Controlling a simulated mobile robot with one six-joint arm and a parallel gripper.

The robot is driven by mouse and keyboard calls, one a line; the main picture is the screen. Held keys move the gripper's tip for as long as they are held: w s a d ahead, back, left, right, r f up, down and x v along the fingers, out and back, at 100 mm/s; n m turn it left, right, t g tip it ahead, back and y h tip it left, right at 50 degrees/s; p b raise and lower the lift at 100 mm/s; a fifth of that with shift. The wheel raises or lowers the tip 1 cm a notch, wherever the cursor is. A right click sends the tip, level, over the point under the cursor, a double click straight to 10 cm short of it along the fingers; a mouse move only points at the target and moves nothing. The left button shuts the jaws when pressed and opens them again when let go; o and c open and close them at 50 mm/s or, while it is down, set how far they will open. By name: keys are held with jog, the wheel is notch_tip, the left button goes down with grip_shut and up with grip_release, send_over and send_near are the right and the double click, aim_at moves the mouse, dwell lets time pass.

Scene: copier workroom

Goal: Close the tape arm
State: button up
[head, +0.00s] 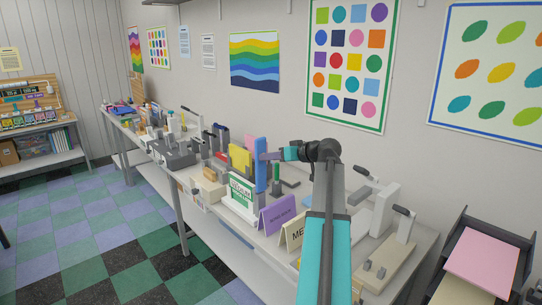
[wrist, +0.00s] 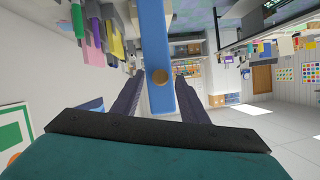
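An upright blue bar (head: 260,179), which looks like the tape arm, stands raised on the workbench in the head view. My gripper (head: 268,156) is at the upper part of the bar, coming from the right. In the wrist view its two dark fingers (wrist: 159,80) are apart, one on each side of the bar. I cannot tell whether they touch it. The bar's lower end is hidden in the wrist view.
Folded name signs, one purple (head: 277,214) and one cream (head: 295,234), stand at the bench's front edge beside a green-and-white sign (head: 241,194). Lever devices (head: 386,263) stand to the right. A dark tray holds pink paper (head: 483,252). The checkered floor is clear.

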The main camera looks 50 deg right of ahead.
jog(key=shift+w+f, duration=0.15)
jog(key=shift+w, duration=0.3)
grip_shut()
jog(key=shift+w, duration=0.15)
